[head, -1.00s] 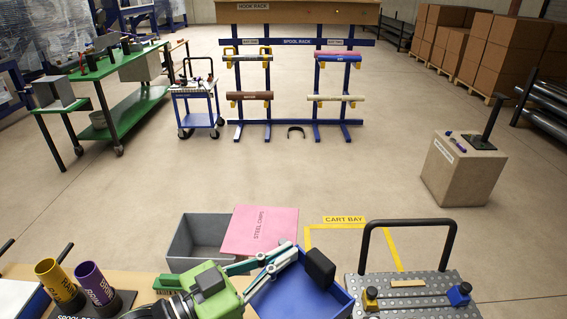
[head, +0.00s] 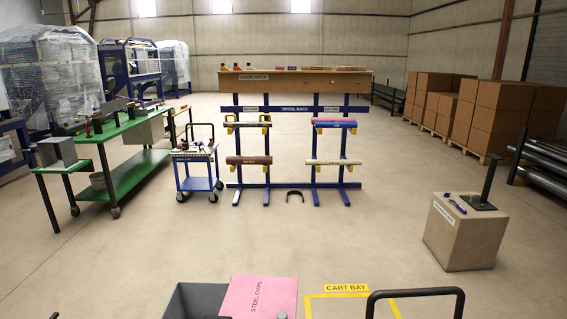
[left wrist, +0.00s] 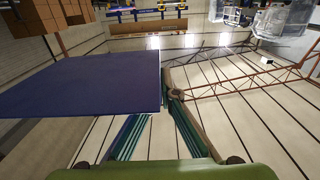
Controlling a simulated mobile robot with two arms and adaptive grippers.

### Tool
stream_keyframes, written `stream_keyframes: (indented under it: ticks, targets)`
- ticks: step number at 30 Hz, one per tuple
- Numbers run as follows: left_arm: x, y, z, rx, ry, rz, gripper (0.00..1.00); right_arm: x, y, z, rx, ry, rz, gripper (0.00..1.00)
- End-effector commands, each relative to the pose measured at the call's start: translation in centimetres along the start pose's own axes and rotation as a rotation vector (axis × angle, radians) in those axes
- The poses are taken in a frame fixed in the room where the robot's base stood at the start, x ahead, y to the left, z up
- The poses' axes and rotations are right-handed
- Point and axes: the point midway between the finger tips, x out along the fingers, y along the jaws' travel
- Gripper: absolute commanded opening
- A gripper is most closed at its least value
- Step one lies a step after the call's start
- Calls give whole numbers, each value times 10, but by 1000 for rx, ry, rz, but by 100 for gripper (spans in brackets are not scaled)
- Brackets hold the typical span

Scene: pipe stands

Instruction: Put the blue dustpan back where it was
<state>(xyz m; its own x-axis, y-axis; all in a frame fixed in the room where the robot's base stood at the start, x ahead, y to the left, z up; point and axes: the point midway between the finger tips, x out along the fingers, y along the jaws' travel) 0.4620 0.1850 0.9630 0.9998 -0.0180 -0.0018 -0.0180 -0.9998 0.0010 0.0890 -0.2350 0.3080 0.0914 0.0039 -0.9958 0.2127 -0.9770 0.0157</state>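The blue dustpan (left wrist: 85,82) fills the left half of the left wrist view as a broad flat blue panel. My left gripper (left wrist: 165,97) has its teal fingers closed in at the panel's near right edge, one finger passing partly behind it. It appears shut on the dustpan, though the exact contact is partly hidden. The dustpan is out of the head view. A wooden board labelled HOOK RACK (head: 300,82) stands at the back, above the blue spool rack (head: 292,109). My right gripper is in neither view.
A grey bin (head: 185,303) and a pink STEEL CHIPS panel (head: 258,297) are at the bottom. A black cart handle (head: 415,292) is near the yellow CART BAY outline (head: 345,288).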

Motion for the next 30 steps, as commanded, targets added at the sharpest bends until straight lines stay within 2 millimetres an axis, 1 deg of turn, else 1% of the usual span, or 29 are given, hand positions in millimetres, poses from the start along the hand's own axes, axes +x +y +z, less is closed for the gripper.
stream_keyframes:
  ticks: [1, 5, 9, 12, 15, 19, 27, 29, 30]
  targets:
    - [-4, -3, 4, -2, -2, -13, 0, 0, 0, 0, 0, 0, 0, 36]
    - [-20, -6, 14, -1, -5, -23, 0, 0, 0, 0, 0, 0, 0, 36]
    - [-47, -5, 25, -2, -5, -22, 0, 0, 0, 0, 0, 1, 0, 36]
    - [-64, -5, 30, -2, -4, -21, 0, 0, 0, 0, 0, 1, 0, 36]
    - [-76, -4, 32, -1, 0, -20, 0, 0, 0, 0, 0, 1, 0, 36]
    - [-82, -4, 33, -1, 4, -19, 0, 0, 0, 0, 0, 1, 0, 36]
    - [-82, -4, 33, -1, 5, -18, 0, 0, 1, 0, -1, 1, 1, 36]
    - [-82, -4, 35, -1, 4, -18, 0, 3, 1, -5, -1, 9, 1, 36]
    - [-82, -4, 38, -1, 4, -18, 0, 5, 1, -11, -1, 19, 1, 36]
